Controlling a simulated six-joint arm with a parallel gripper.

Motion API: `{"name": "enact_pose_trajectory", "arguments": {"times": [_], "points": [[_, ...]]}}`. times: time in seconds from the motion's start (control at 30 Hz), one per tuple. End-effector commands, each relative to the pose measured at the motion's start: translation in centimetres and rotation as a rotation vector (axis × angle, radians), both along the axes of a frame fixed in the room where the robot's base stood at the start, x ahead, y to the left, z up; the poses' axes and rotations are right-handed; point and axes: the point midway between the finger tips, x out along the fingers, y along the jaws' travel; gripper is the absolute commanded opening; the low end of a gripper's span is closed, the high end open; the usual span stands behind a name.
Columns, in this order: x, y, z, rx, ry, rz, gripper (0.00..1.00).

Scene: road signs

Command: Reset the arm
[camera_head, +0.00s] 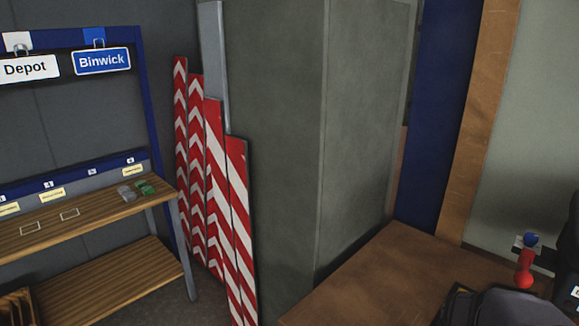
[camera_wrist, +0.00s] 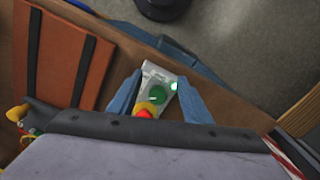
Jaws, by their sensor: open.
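My gripper (camera_wrist: 159,80) shows in the wrist view with its two blue-grey fingers apart. A small pale, shiny packet or plate with green, yellow and red round parts (camera_wrist: 157,95) shows between the fingers. I cannot tell whether it touches them or lies below. I cannot make out my gripper in the head view.
A wooden shelf rack (camera_head: 100,215) stands at left, with Depot (camera_head: 26,68) and Binwick (camera_head: 101,61) signs above. Red-white striped boards (camera_head: 213,190) lean on a grey cabinet (camera_head: 285,150). A brown worktop (camera_head: 375,270) holds dark items (camera_head: 490,308) at lower right.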

Motion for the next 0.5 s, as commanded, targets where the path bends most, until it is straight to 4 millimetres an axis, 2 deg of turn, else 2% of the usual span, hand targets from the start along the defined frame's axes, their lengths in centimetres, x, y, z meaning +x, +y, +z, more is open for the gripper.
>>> {"name": "enact_pose_trajectory", "arguments": {"times": [0.1, 0.23, 0.3, 0.4, 0.5], "points": [[-2.8, 3.9, -1.5, 0.005, 0.031, 0.071, 0.45], [-5.2, 7.7, -2.0, 0.008, 0.059, 0.208, 0.45], [-5.5, 9.2, -1.9, 0.005, 0.053, 0.273, 0.45], [-4.9, 10.8, -1.3, -0.004, 0.028, 0.349, 0.45], [-4.6, 11.9, -1.0, -0.007, 0.015, 0.400, 0.45]]}}
